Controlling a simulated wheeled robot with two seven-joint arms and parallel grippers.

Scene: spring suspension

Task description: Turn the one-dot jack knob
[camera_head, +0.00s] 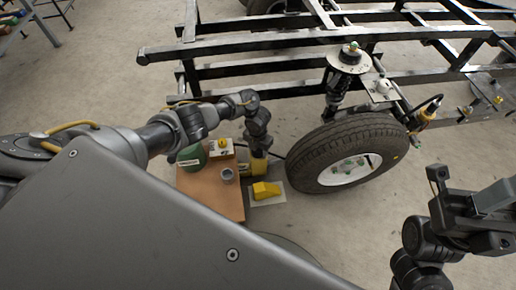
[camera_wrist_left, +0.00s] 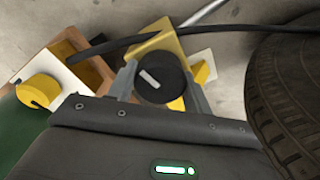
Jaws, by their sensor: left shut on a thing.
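A round black knob (camera_wrist_left: 160,80) with a white bar mark sits on a yellow jack (camera_wrist_left: 166,40) in the left wrist view. My left gripper (camera_wrist_left: 160,88) is shut on this knob, one finger on each side. No dot can be made out on it. In the head view the left gripper (camera_head: 258,151) points down at the yellow jack (camera_head: 258,168), beside the tyre; the knob is hidden there. My right gripper (camera_head: 465,205) is at the right, away from the jack; its jaw opening is unclear.
A wooden board (camera_head: 224,200) holds a green container (camera_head: 190,157), a grey cup (camera_head: 227,176) and a white box with a yellow knob (camera_head: 222,146). A yellow wedge (camera_head: 266,190) lies near the tyre (camera_head: 325,150). The black frame (camera_head: 250,48) stands behind. A dark cable (camera_wrist_left: 210,30) passes by the jack.

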